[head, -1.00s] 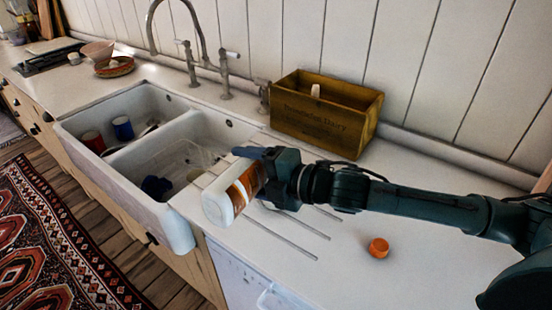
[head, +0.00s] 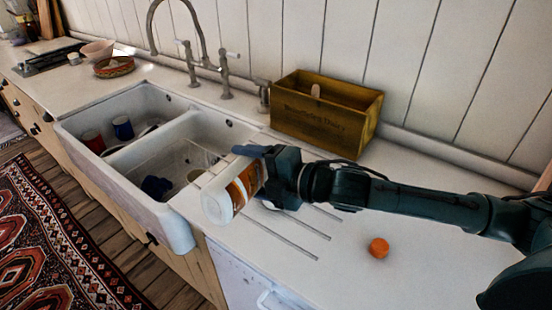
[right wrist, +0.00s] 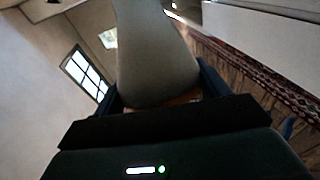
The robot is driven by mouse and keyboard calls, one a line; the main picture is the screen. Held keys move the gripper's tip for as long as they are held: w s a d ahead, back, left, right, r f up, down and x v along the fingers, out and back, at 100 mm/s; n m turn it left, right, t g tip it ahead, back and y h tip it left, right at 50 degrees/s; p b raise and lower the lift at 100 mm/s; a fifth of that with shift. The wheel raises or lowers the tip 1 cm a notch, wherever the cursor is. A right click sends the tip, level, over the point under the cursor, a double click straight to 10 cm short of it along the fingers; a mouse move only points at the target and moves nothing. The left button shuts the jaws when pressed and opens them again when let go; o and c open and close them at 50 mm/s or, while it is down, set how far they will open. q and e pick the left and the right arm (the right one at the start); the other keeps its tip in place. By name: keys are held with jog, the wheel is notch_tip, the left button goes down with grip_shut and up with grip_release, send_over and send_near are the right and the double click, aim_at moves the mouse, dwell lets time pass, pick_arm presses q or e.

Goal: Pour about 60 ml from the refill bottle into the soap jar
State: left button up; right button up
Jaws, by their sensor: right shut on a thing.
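The refill bottle (head: 219,205) is white with an orange-brown label. It is tilted well over in the head view, its broad end towards the lower left, above the counter by the sink edge. My right gripper (head: 264,167) is shut around it and hides its far end. In the right wrist view the bottle's pale body (right wrist: 152,55) stands between the fingers. An orange cap (head: 379,248) lies on the counter at the right. I cannot make out the soap jar; it may be hidden behind the bottle or gripper. My left gripper is not in view.
The white double sink (head: 180,225) holds red and blue cups and a dark blue item. A wooden crate (head: 318,125) stands against the wall, beside a dark dispenser (head: 263,97) and the tap (head: 224,75). The counter around the orange cap is clear.

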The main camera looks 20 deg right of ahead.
jog(key=shift+r, duration=0.15)
jog(key=shift+s+a+f+n, duration=0.1)
jog(key=shift+f+n, duration=0.2)
jog(key=shift+f, duration=0.15)
jog(key=shift+s+a+f+n, duration=0.1)
jog(key=shift+f+n, duration=0.2)
jog(key=shift+f, duration=0.15)
jog(key=shift+f+n+t+h, duration=0.3)
jog(key=shift+n+t, duration=0.2)
jog(key=shift+n, duration=0.4)
jog(key=shift+w+d+f+n, duration=0.15)
jog(key=shift+n, duration=0.55)
